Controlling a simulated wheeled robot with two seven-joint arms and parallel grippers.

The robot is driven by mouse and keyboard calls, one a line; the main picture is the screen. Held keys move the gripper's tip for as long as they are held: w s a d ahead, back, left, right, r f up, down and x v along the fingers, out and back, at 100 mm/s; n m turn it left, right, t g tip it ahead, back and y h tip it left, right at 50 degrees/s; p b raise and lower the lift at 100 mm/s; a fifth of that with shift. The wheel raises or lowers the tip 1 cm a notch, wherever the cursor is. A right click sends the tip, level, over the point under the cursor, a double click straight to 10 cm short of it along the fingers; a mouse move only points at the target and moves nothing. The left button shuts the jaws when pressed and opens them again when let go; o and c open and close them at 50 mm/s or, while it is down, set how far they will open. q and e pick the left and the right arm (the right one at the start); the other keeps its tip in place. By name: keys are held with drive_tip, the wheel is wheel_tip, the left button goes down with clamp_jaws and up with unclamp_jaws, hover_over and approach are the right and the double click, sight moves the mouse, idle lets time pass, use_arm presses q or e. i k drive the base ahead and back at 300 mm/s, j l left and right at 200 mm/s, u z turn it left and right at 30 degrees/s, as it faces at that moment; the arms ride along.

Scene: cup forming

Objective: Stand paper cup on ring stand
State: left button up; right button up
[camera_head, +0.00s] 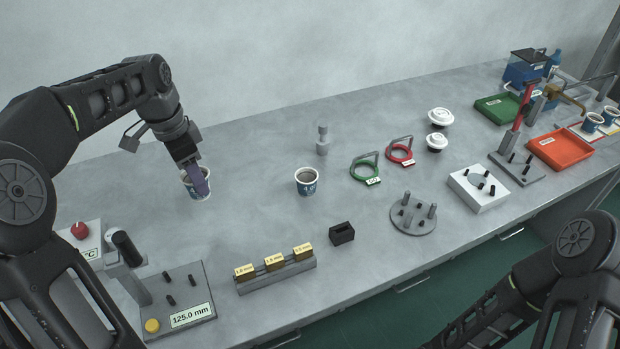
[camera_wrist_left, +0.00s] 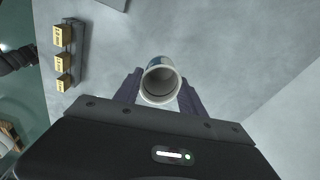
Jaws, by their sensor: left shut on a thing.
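A blue and white paper cup (camera_head: 202,192) is between the fingers of my left gripper (camera_head: 196,181) at the left of the table. In the left wrist view the cup (camera_wrist_left: 160,82) shows its open mouth and pale rim, with a finger of the left gripper (camera_wrist_left: 160,94) on each side. I cannot tell whether its base touches the table. A second paper cup (camera_head: 307,182) stands upright at mid-table. A round grey base with several upright posts (camera_head: 413,216), which may be the ring stand, is empty at the front right. My right gripper is out of sight.
Gauge blocks (camera_head: 275,264) and a black block (camera_head: 342,233) lie along the front. The table around the second cup is clear.

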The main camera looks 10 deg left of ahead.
sight(416, 210)
drive_tip(key=k+l, duration=0.8)
drive_tip(key=l, duration=0.1)
